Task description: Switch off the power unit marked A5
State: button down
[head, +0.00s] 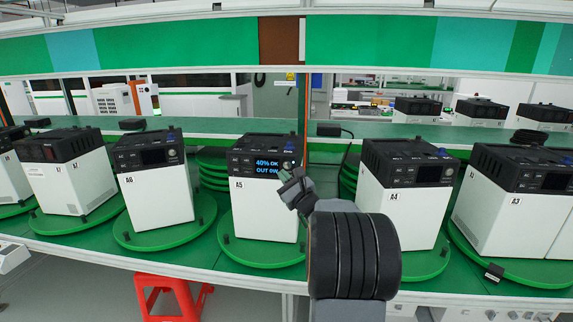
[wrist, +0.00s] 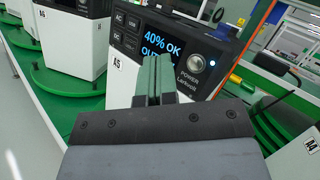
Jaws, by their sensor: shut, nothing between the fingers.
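The power unit marked A5 (head: 264,203) is a white box with a black top on a green turntable (head: 232,242) in the middle of the head view. Its screen (head: 268,166) is lit and reads "40% OK" and "OUT 0W". In the wrist view, the A5 unit (wrist: 128,78) shows its lit screen (wrist: 165,45) and a round power button (wrist: 196,62) with a pale glow, labelled POWER. My gripper (head: 291,179) is shut and empty, in front of the unit's upper right front. In the wrist view its fingertips (wrist: 153,62) cover the screen's lower part and sit left of the button.
Unit A6 (head: 157,195) stands to the left and unit A4 (head: 398,212) to the right, with dark screens, on green turntables. A3 (head: 508,218) is farther right. A red stool (head: 172,296) is below the bench. Black adapters lie on the shelf behind.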

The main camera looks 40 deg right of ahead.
aim_at(287, 166)
jog(key=shift+w+d+p, duration=0.3)
jog(key=shift+w+d, duration=1.5)
jog(key=shift+w, duration=0.1)
jog(key=shift+w+d, duration=0.1)
jog(key=shift+d, duration=0.05)
dwell(0.8)
jog(key=shift+w+d+b, duration=0.15)
jog(key=shift+w+b, duration=0.05)
jog(key=shift+b, duration=0.1)
jog(key=shift+w+d, duration=0.25)
dwell(0.7)
jog(key=shift+s+a+b, duration=0.1)
jog(key=shift+b, duration=0.2)
jog(key=shift+s+a+b, duration=0.45)
jog(key=shift+b, duration=0.05)
